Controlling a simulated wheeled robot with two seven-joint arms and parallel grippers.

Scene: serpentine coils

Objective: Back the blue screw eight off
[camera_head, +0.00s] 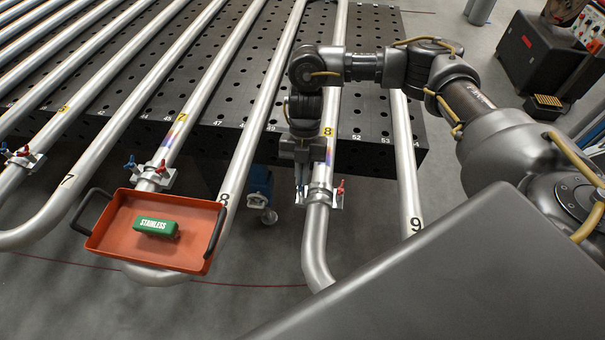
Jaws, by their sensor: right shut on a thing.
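The clamp (321,196) at number 8 sits around a steel pipe near its lower bend, just off the front edge of the perforated table. Its red screw (340,188) shows on the right side. My right gripper (301,186) points down at the clamp's left side, with its fingers shut at the place of the blue screw eight. That screw is almost wholly hidden by the fingers, so its turn cannot be seen. My left gripper is not in view.
A clamp at number 7 (150,176) has its own blue and red screws, and another clamp (22,159) is at far left. An orange tray (105,246) with a green block (156,228) marked STAINLESS is left of clamp 8. Steel pipes cross the black table (375,140).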

